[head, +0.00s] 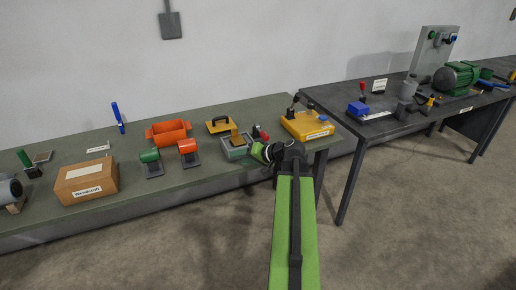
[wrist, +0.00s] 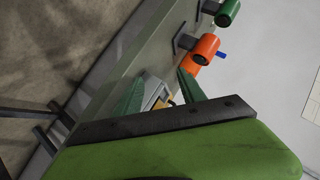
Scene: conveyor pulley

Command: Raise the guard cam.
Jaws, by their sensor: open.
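A grey block fixture (head: 236,153) stands on the green-topped bench, with a yellow upright part (head: 235,137) and a small red-handled piece (head: 260,132) at its right. I cannot tell which part is the guard cam. My gripper (head: 257,150) is at the right side of this fixture, close to the bench front. In the wrist view my gripper (wrist: 160,84) has its two green fingers apart, with nothing held between them. The grey fixture (wrist: 152,92) and a bit of yellow (wrist: 169,101) show beyond the fingers, partly hidden by my gripper body.
A green roller (head: 149,156) and an orange roller (head: 187,147) stand left of the fixture. A yellow box (head: 307,125) with a dark lever stands to its right. A dark second table (head: 390,126) is at right.

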